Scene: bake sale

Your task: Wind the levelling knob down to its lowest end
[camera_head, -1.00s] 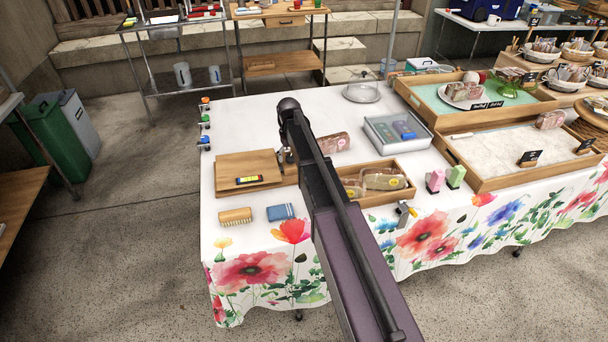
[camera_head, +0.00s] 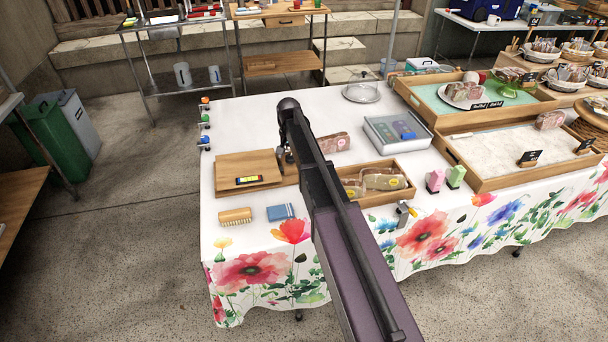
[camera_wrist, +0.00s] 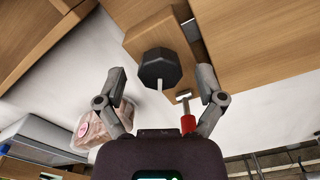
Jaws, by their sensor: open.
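In the wrist view, a black, many-sided knob (camera_wrist: 158,66) with a pale pin sits beside a wooden board (camera_wrist: 262,45). My gripper (camera_wrist: 161,74) is open and empty, with one finger on each side of the knob and space between. I cannot tell how far the knob is below the fingertips. In the head view, the wooden board (camera_head: 232,167) lies on the table with a yellow spirit level (camera_head: 249,180) on it. My arm hides the knob there.
A wrapped loaf (camera_head: 335,143) and a wooden tray of packages (camera_head: 375,195) stand just right of my arm. A brush (camera_head: 235,216) and a blue block (camera_head: 281,212) lie in front of the board. A red-handled tool (camera_wrist: 188,122) shows near my right finger.

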